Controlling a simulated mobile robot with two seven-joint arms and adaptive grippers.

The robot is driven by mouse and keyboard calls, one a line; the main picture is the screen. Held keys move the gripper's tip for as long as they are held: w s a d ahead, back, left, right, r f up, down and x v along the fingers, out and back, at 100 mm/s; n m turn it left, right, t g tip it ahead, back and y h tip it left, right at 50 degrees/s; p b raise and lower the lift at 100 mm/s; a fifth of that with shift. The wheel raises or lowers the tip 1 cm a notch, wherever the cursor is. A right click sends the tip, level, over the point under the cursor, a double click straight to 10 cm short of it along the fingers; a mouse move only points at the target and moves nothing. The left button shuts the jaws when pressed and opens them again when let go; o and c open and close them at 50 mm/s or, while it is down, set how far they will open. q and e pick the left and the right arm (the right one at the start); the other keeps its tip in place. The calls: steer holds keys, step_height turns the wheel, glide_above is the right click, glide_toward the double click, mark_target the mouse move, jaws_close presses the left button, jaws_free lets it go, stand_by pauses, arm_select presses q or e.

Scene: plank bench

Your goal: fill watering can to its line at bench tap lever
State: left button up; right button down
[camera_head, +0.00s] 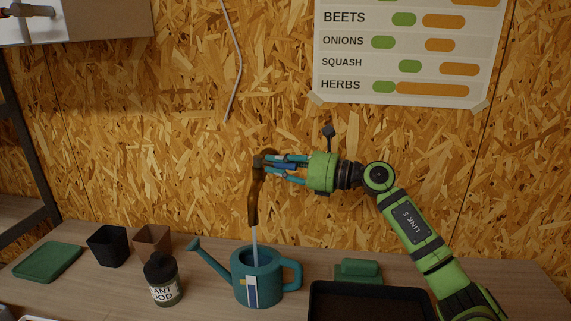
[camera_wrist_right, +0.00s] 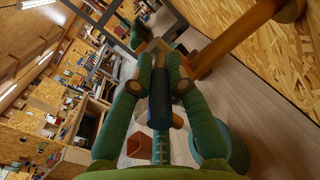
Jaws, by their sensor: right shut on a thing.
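The teal watering can (camera_head: 262,268) stands upright on the bench under the tap, spout to the left and handle to the right. A pale upright strip with blue on it and a small yellow mark shows on its front; I cannot read the water level surely. The brown bench tap (camera_head: 252,205) hangs over the can, and a thin stream of water (camera_head: 255,250) runs from it into the can's opening. My right gripper (camera_head: 283,167) is shut on the tap's blue lever (camera_wrist_right: 160,102), seen between the fingers in the wrist view. My left gripper is not in view.
A plant food jar (camera_head: 163,285) stands left of the can. Black (camera_head: 107,247) and brown (camera_head: 151,241) pots and a green slab (camera_head: 49,261) stand farther left. A dark tray (camera_head: 365,303) and a green block (camera_head: 358,270) are right of the can. Chipboard wall lies behind.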

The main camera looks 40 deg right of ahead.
steer(key=c, duration=1.2)
jaws_free()
steer(key=v, duration=1.2)
steer(key=shift+f, duration=0.1)
